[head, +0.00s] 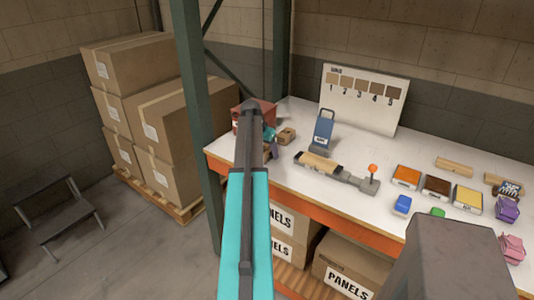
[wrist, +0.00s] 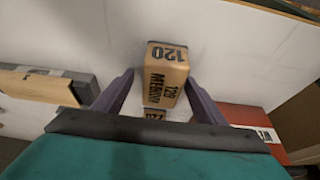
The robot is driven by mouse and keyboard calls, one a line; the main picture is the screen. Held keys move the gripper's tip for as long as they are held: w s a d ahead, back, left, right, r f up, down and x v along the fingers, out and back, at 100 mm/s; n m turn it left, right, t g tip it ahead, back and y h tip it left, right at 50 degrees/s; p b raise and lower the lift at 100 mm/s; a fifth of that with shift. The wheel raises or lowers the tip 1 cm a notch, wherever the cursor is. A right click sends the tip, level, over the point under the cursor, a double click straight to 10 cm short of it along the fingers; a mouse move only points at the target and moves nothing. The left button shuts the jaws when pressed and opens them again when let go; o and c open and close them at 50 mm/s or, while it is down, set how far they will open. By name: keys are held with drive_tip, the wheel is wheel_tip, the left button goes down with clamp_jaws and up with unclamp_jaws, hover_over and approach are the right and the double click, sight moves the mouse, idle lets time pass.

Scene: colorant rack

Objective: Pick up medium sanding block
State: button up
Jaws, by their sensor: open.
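The medium sanding block (wrist: 165,75) is tan with black print reading "120" and "MEDIUM". It stands on the white bench top in the wrist view. My gripper (wrist: 159,82) is open, with one dark purple finger on each side of the block. Gaps seem to show beside the block, and I cannot tell if either finger touches it. In the head view a small tan block (head: 287,135) shows just right of my arm's end, where the gripper is mostly hidden behind the arm.
A red box (wrist: 250,120) lies close on the right in the wrist view. A grey fixture holding a wood piece (head: 318,162) lies to the right, with a blue stand (head: 323,130) behind it. A rack post (head: 195,110) rises at left.

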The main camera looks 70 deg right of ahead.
sight(268, 147)
drive_tip(key=c, duration=1.1)
drive_tip(key=shift+r, duration=0.1)
drive_tip(key=shift+c, duration=0.2)
drive_tip(key=shift+r+b, duration=0.65)
drive_tip(key=shift+r, duration=1.1)
drive_tip(key=s+a+r+b, duration=0.1)
drive_tip(key=s+a+b, duration=0.1)
drive_tip(key=a, duration=1.4)
drive_tip(key=shift+r+b, duration=0.4)
drive_tip(key=shift+b, duration=0.4)
